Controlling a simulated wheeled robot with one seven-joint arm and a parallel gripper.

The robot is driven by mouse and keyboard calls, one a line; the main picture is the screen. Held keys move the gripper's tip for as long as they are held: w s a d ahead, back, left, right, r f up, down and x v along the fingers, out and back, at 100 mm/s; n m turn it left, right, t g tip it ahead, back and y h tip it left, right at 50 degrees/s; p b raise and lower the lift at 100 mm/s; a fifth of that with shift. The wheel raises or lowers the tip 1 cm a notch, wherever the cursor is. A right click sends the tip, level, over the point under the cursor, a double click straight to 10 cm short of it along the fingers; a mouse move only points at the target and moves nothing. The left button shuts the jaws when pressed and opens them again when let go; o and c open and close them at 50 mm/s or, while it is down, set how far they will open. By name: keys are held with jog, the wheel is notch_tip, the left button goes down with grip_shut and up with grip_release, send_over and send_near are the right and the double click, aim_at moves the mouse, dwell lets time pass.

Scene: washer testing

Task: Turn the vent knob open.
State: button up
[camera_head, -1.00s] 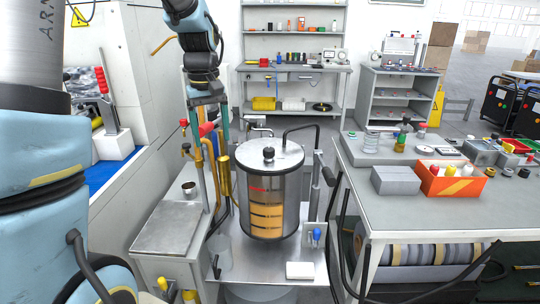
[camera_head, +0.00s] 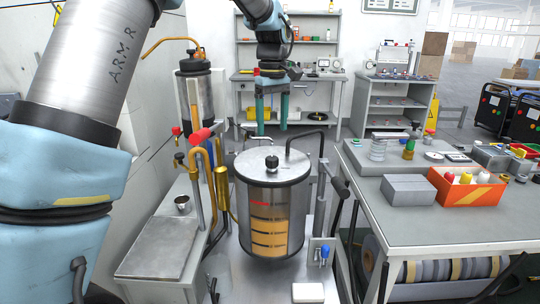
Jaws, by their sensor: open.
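A steel-lidded cylinder (camera_head: 257,193) with an amber window stands in the centre of the head view. A dark round knob (camera_head: 271,162) sits in the middle of its lid; no label shows whether it is the vent knob. My gripper (camera_head: 271,134) hangs from the top of the picture, with two green fingers pointing down. The fingers are apart with nothing between them. Their tips appear just above the knob in the picture, apart from it; the depth between them is hard to tell.
Pipes with a red handle (camera_head: 201,136) and a dark steel vessel (camera_head: 194,90) stand left of the cylinder. A blue-topped valve (camera_head: 325,251) is at lower right. A grey bench (camera_head: 440,228) with an orange box (camera_head: 465,187) fills the right. Shelving stands behind.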

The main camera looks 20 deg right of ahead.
aim_at(272, 158)
notch_tip(272, 158, down, 10)
jog(key=shift+r+p, duration=0.25)
jog(key=shift+p, duration=0.5)
grip_shut()
